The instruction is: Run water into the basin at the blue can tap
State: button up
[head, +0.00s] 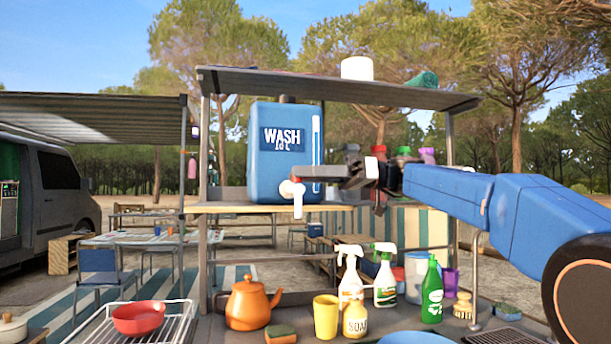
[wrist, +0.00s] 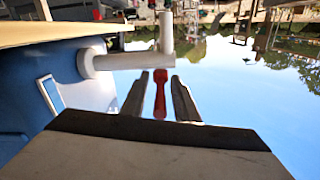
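The blue can (head: 265,160), labelled WASH, stands on a wooden shelf. Its white tap (head: 298,205) points down at the front, with a red lever (head: 286,188) on top. The wrist view, upside down, shows the white tap (wrist: 125,62) and the red lever (wrist: 160,98). My gripper (head: 318,174) is at the tap from the right. In the wrist view my gripper (wrist: 160,88) is open, one finger on each side of the lever, with narrow gaps showing. A light blue round rim (head: 415,339), perhaps the basin, is cut off by the bottom edge. No water stream shows.
Spray bottles (head: 385,275), a soap bottle (head: 355,318), a yellow cup (head: 326,317) and an orange kettle (head: 250,303) crowd the lower counter. A red bowl (head: 138,318) sits on a rack at left. A roof (head: 340,88) overhangs the can.

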grip_shut()
jog(key=shift+s+t, duration=0.1)
jog(key=shift+t, duration=0.3)
jog(key=m+t, duration=0.3)
jog(key=t, duration=0.1)
jog(key=s+m+t+h, duration=0.1)
jog(key=m+t, duration=0.2)
jog(key=t, duration=0.2)
jog(key=m+t+h, duration=0.1)
jog(key=m+t, duration=0.2)
jog(key=t, duration=0.1)
jog(key=shift+s+a+m+t, duration=0.1)
jog(key=shift+s+m+t, duration=0.2)
jog(key=shift+t, duration=0.1)
jog(key=shift+m+t+h, duration=0.5)
jog(key=shift+t+h, duration=0.2)
jog(key=shift+m, duration=0.3)
jog(key=shift+o, duration=0.4)
grip_release()
